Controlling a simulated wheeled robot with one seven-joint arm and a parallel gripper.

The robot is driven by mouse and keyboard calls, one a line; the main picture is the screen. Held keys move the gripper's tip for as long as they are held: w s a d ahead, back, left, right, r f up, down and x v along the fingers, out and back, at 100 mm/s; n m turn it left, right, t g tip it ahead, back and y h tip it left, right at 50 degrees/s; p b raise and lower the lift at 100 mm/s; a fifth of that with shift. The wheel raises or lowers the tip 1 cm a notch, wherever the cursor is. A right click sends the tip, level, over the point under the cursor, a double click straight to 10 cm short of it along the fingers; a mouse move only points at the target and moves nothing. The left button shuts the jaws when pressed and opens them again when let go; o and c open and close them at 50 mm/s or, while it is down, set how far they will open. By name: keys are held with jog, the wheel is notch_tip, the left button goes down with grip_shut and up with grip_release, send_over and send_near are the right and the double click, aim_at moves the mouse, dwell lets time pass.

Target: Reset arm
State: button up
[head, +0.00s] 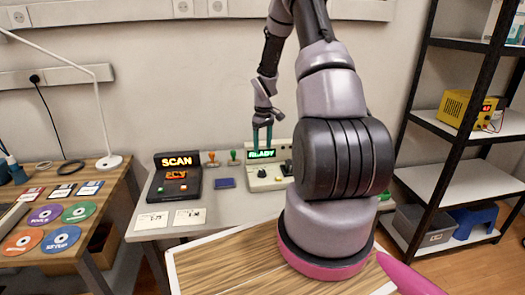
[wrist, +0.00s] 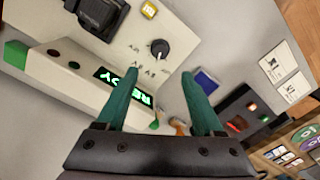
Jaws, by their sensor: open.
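My gripper (head: 262,133) hangs above the grey table at the back, in front of a beige device with a green READY display (head: 262,154). In the wrist view my gripper (wrist: 165,95) has its two green fingers spread apart, with nothing between them. The beige device (wrist: 60,85) lies below and to the left there, with a black knob and a yellow button on its top. My arm covers the right part of this device in the head view. Whether the fingertips touch the device cannot be told.
A black SCAN device (head: 175,180), a blue box (head: 225,183), stamps (head: 212,158) and two cards (head: 190,217) share the grey table. A wooden table with discs (head: 60,238) and a white lamp (head: 108,161) stands left. A black-framed shelf (head: 470,183) stands right.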

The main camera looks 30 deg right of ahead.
dwell(0.4)
jog(key=s+a+r+m+t, duration=0.1)
jog(key=s+a+r, duration=0.15)
jog(key=r, duration=0.65)
jog(key=s+a+r+m+t, duration=0.1)
jog(key=s+a+r, duration=0.15)
jog(key=r, duration=0.55)
jog(key=s+a+r+m+t, duration=0.1)
jog(key=s+a+r+m, duration=0.15)
jog(key=r, duration=0.65)
jog(key=s+a+r+m+t+y, duration=0.1)
jog(key=s+a+r, duration=0.3)
jog(key=s, duration=0.6)
jog(key=s+a+r+m+t, duration=0.2)
jog(key=s+a+r+t, duration=0.1)
jog(key=s+r, duration=0.5)
jog(key=shift+s+a+r+y, duration=0.15)
jog(key=shift+s+a+y, duration=0.25)
jog(key=shift+s+a, duration=0.55)
